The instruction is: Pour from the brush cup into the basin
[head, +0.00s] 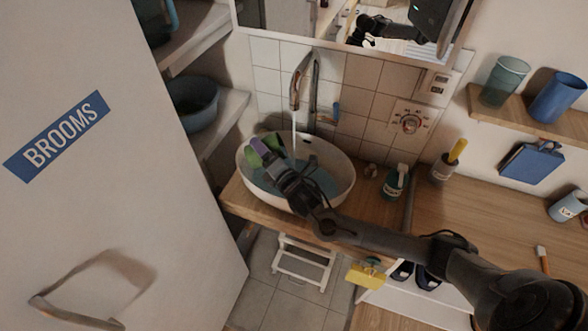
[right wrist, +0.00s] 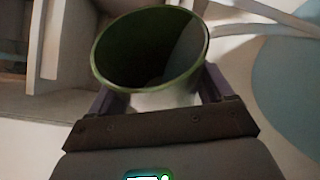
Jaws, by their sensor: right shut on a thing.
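My right gripper (head: 262,152) reaches over the left part of the white basin (head: 345,190) and is shut on the brush cup (head: 254,159), seen as green patches around a purple finger. In the right wrist view the cup (right wrist: 150,50) shows a green rim and dark green inside, held between two purple fingers. Its mouth is tilted toward the camera; I see no brushes or contents in it. The basin holds teal water (head: 322,182), also at the right of the wrist view (right wrist: 290,60). My left gripper is not in view.
A tap (head: 300,85) runs a thin stream into the basin close by my gripper. A green bottle (head: 396,182) and a grey pot with a yellow handle (head: 441,170) stand right on the wooden counter (head: 490,210). A large door (head: 100,200) fills the left.

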